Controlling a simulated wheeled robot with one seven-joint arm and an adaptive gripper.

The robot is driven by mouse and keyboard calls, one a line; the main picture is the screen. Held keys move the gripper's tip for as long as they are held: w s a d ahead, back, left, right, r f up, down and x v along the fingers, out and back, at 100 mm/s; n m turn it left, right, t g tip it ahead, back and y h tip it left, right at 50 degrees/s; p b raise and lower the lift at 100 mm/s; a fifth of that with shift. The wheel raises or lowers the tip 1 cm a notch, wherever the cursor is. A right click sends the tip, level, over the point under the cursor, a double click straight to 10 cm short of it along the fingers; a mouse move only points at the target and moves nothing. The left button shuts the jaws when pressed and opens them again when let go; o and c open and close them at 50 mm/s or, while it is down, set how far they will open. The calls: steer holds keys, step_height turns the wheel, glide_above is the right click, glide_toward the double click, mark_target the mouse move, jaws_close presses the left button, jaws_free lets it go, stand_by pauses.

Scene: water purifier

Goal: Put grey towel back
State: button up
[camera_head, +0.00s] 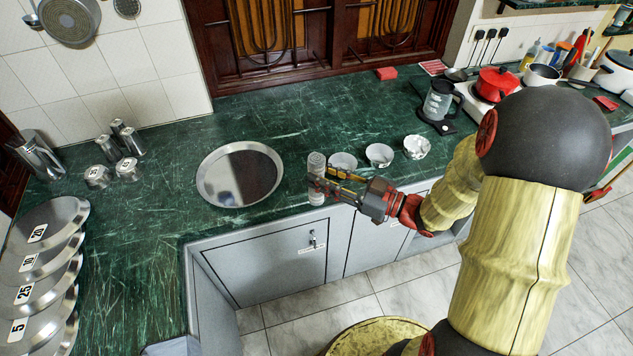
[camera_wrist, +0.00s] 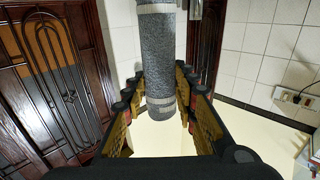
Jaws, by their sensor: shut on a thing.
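The grey towel (camera_head: 316,164) is a rolled, upright cylinder with pale bands, near the counter's front edge in the head view. My gripper (camera_head: 322,183) reaches it from the right and is shut on its middle. In the wrist view the towel (camera_wrist: 159,55) stands between the two fingers of my gripper (camera_wrist: 160,88), with its rounded end towards me. The fingers partly hide the towel in the head view. I cannot tell whether its lower end touches the counter.
A round metal tray (camera_head: 207,179) lies left of the towel. White bowls (camera_head: 379,154) stand to the right, one close behind my gripper. A kettle (camera_head: 438,101) and a red pot (camera_head: 496,82) are farther right. Steel cups (camera_head: 132,141) and numbered plates (camera_head: 50,262) are left. The green counter (camera_head: 300,115) is clear behind the tray.

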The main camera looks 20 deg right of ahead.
steer(key=w+d+f+b, duration=0.1)
steer(key=w+f+b, duration=0.5)
steer(key=w+f, duration=0.4)
steer(key=shift+w+d+f, duration=0.4)
steer(key=shift+f, duration=0.4)
steer(key=shift+f, duration=0.15)
steer(key=o, duration=1.1)
steer(key=shift+o, duration=0.2)
